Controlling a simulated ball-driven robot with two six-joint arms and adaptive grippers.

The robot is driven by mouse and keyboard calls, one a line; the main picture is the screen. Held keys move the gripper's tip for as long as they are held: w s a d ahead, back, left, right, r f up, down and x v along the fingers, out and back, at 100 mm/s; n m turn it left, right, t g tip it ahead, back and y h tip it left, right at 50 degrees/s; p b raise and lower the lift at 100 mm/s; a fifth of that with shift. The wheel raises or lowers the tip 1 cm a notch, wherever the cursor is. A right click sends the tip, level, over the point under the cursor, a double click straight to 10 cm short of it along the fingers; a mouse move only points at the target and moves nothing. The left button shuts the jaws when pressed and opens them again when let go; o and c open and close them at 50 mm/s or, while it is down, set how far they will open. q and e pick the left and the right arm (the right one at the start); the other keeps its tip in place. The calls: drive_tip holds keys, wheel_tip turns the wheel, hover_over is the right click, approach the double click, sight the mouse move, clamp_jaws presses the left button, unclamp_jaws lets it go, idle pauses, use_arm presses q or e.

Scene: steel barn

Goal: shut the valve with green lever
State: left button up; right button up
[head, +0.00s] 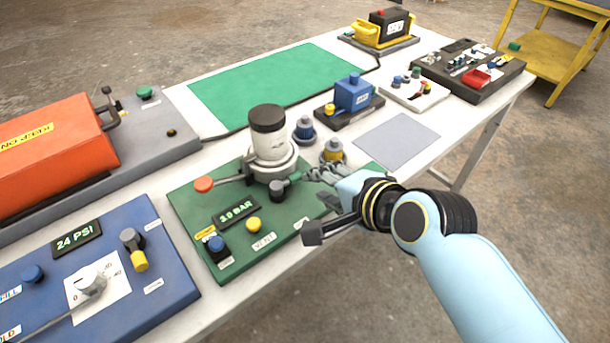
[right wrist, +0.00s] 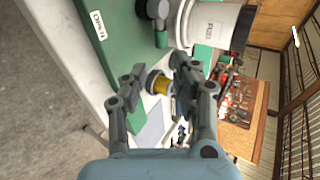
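The valve with the green lever (head: 293,179) sits on the green board (head: 190,212), right of the white, dark-capped cylinder (head: 270,147). Its dark body (head: 278,191) shows, and the lever points right toward my gripper. My right gripper (head: 314,174) is at the lever's outer end; I cannot tell whether it touches. In the right wrist view its fingers (right wrist: 160,78) are apart with no object clearly held between them. A label reading OPEN (right wrist: 97,25) lies on the board there. My left gripper is not in view.
A red-orange lever (head: 204,184) is on the board's left, with a 19 BAR display (head: 236,213) and a yellow button (head: 254,224) in front. Blue (head: 305,130) and yellow (head: 333,152) capped fittings stand behind my gripper. A blue panel (head: 180,285) is at left.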

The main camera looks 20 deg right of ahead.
sight(300, 179)
drive_tip(key=x, duration=0.7)
drive_tip(key=shift+c, duration=0.2)
clamp_jaws()
